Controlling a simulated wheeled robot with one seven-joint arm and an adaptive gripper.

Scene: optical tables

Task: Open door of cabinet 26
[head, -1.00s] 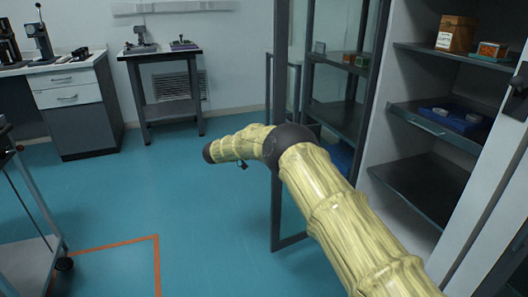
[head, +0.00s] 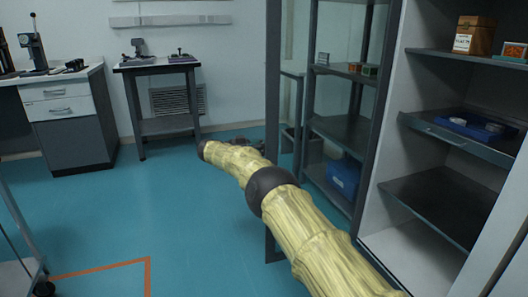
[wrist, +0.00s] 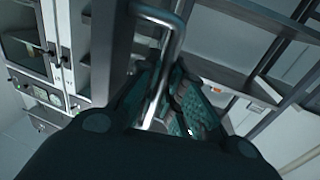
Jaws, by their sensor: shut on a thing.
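The cabinet (head: 398,178) at the right of the head view stands open, with its shelves exposed. Its glass door has a dark frame (head: 272,100) and is swung out to the left of the opening. No cabinet number is legible. In the wrist view, a bent metal bar handle (wrist: 177,42) runs down between the fingers of my gripper (wrist: 165,95), which is shut on it. A dark upright of the door frame (wrist: 106,50) shows beside the handle. In the head view, my arm crosses in front of the door, and the hold on the handle cannot be made out.
The cabinet's shelves hold a wooden box (head: 474,36) and a blue tray (head: 470,125). Shelving with a blue bin (head: 344,176) shows through the glass. A small table (head: 165,126) and a drawer bench (head: 70,125) stand at the back left. The blue floor between is clear.

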